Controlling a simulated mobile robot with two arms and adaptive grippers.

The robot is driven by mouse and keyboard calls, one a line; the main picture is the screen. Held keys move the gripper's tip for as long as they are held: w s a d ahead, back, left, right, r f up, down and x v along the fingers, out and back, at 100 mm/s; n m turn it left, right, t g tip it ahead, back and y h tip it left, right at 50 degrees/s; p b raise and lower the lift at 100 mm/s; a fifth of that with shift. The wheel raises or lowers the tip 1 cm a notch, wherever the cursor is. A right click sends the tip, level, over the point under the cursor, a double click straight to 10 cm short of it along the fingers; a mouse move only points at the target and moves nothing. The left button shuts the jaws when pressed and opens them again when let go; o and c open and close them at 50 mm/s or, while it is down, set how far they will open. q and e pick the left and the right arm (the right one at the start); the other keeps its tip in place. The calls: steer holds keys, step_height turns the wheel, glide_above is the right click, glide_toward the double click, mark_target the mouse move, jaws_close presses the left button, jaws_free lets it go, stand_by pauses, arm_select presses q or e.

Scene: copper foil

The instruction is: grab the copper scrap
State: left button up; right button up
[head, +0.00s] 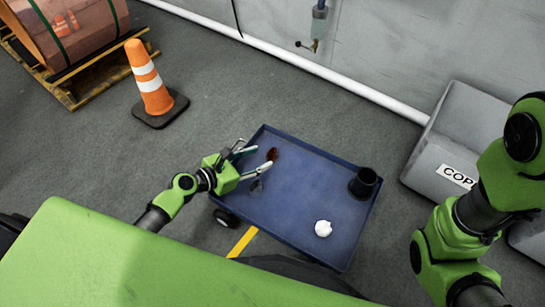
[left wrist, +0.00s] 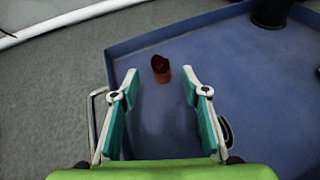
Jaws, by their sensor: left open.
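The copper scrap (head: 272,154) is a small reddish-brown piece lying on the blue cart top (head: 310,183), near its far left corner. In the left wrist view the scrap (left wrist: 160,67) lies ahead of my left gripper, centred between the line of its two fingers. My left gripper (head: 258,160) is open and empty over the cart's left edge, its fingers reaching toward the scrap without visibly touching it. In the left wrist view its fingertips (left wrist: 161,78) stand wide apart. My right arm is at the right; its gripper is out of view.
On the cart stand a black cup (head: 364,183) and a white crumpled lump (head: 323,228). The cart has a raised rim. A grey bin (head: 447,150) with a label starting "COP" stands at the right. An orange cone (head: 148,80) and a copper coil (head: 75,28) on a pallet are at upper left.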

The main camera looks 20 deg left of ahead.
mark_target(270, 155)
arm_select(q)
steer(key=b+x, duration=0.1)
steer(key=x, duration=0.1)
steer(key=b+x, duration=0.2)
steer(key=shift+f, duration=0.45)
steer(key=shift+w+d, duration=0.25)
steer(key=shift+w, duration=0.15)
steer(key=c, duration=1.1)
